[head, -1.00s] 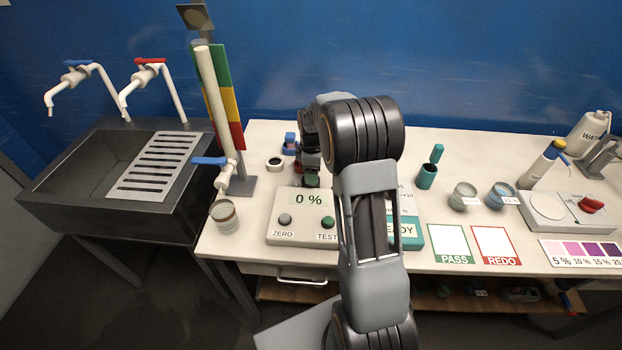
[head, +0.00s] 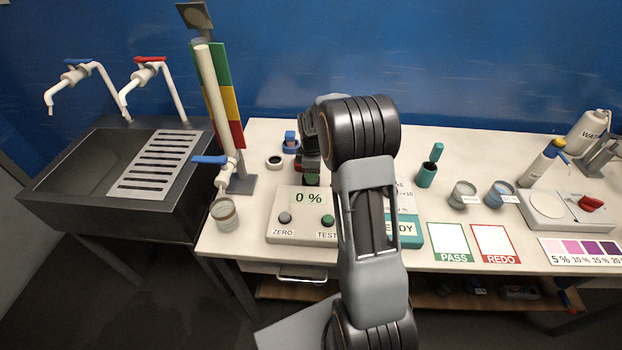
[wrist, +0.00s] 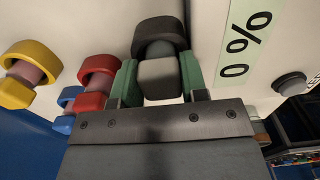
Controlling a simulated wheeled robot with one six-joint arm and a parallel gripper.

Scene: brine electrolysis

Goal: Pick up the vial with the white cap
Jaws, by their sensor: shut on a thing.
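In the wrist view my gripper (wrist: 158,82) has its green-padded fingers shut on the sides of a vial with a pale, greyish-white cap (wrist: 160,80). A black ring-shaped part (wrist: 160,35) shows just beyond the cap. Whether the vial is clear of the table cannot be told. In the head view my gripper (head: 312,172) is a small dark shape behind the tester box, and my arm hides part of it. A red-capped vial (wrist: 92,97), a blue-capped vial (wrist: 64,122) and a yellow-capped vial (wrist: 14,94) stand to the left in the wrist view.
The tester box (head: 290,232) reading 0 % stands close in front of my gripper. A black ring with a pale middle (head: 274,163) lies to its left. The column stand (head: 240,184) is further left. My arm covers the table's middle.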

